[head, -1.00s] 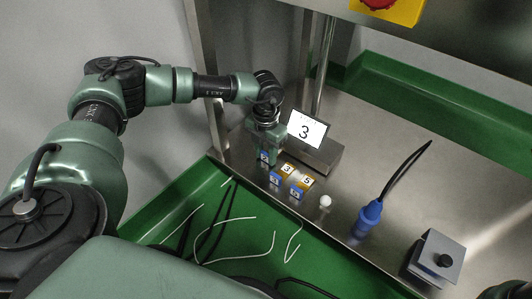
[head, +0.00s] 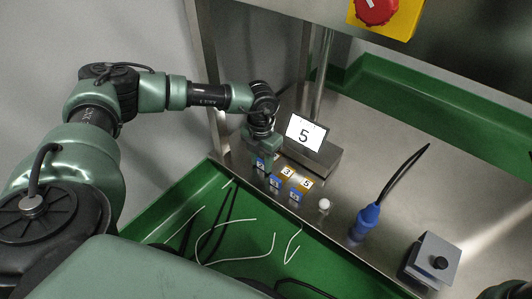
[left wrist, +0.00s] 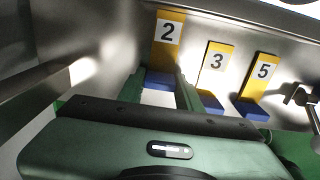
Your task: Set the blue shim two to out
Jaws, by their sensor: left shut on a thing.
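My left gripper (head: 263,158) is shut on the blue shim two (head: 260,164), at the left end of a row of blue shims near the steel bench's front edge. In the left wrist view the blue shim two (left wrist: 159,80) sits between the two fingers, in front of a yellow plate marked 2 (left wrist: 168,32). Part of the shim is hidden by the gripper. Blue shim three (head: 275,182) and blue shim five (head: 295,195) stand to its right, by yellow plates marked 3 (head: 286,172) and 5 (head: 307,184).
A display showing 5 (head: 304,135) stands just behind the row. A white ball (head: 324,204), a blue connector with black cable (head: 367,220) and a grey box with a black knob (head: 433,258) are to the right. A green tray (head: 185,225) lies in front with loose strings.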

